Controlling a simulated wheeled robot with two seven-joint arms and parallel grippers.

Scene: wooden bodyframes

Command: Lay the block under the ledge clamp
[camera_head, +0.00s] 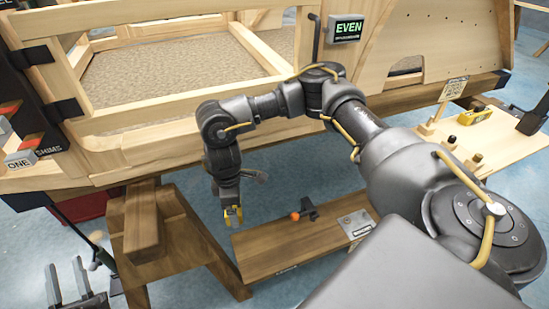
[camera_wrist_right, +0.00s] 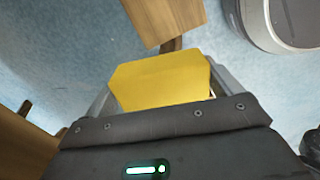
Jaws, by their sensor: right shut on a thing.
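My right gripper (camera_head: 233,222) hangs from the arm that comes in from the right and is shut on a yellow block. The block (camera_wrist_right: 160,80) fills the space between its fingers in the right wrist view. In the head view it is left of the low wooden ledge (camera_head: 270,248), and its height above the ledge is hard to tell. A small dark clamp with an orange tip (camera_head: 309,209) stands on the ledge, apart from the gripper. My left gripper (camera_head: 64,273) is at the lower left, its grey fingers apart and empty.
A large wooden bodyframe (camera_head: 180,121) spans the back, with an "EVEN" display (camera_head: 345,29) above. A wooden trestle (camera_head: 142,222) stands left of the ledge. A pale shelf (camera_head: 462,140) at right holds small items. A metal plate (camera_head: 356,222) lies on the ledge's right end.

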